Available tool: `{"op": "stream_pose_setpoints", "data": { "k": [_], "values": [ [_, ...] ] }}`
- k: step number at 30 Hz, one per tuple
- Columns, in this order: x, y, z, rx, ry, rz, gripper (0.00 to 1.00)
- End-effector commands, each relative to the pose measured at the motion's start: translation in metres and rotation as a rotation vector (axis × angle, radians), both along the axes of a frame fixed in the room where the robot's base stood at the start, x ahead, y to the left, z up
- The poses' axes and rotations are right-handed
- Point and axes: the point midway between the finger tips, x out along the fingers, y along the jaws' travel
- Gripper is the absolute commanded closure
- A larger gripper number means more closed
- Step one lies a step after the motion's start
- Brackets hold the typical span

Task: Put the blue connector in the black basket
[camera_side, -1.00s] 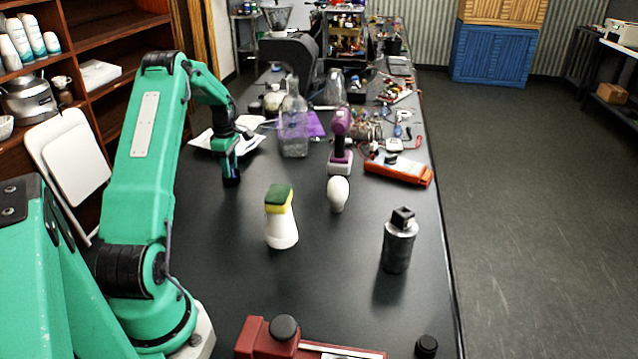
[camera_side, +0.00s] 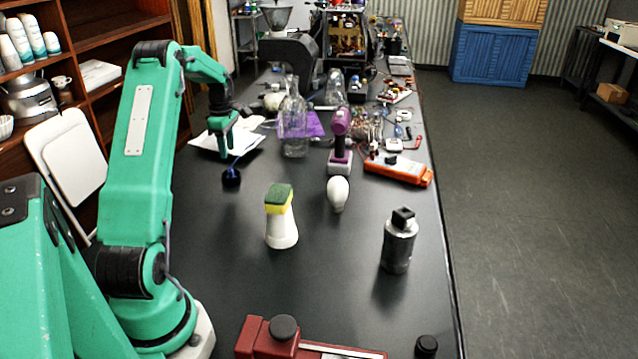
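A small dark blue rounded piece (camera_side: 231,178), which looks like the blue connector, sits on the black table with a thin blue strand rising from it. My gripper (camera_side: 228,152) hangs just above it, pointing down, with a visible gap between them. The gripper is small and partly merged with the papers behind, so I cannot tell how far its fingers are apart. I cannot make out a black basket for certain; a small black box-like thing (camera_side: 357,92) stands among the clutter at the back.
A white bottle with a sponge (camera_side: 281,228), a white bulb (camera_side: 338,193), a grey canister (camera_side: 398,243) and a red tool (camera_side: 300,340) stand nearer. Glass bottles (camera_side: 293,130), a purple drill (camera_side: 340,145) and an orange case (camera_side: 398,170) crowd the far side.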

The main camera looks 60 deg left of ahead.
Motion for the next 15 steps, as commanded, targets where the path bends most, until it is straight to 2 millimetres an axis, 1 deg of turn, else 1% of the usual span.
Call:
{"op": "stream_pose_setpoints", "data": {
  "k": [3, 15],
  "values": [
    [-0.0001, -0.0001, 0.0039, 0.000, 0.000, 0.000, 0.61],
    [0.0013, -0.0022, 0.0058, 0.001, -0.001, -0.009, 0.61]
  ]
}}
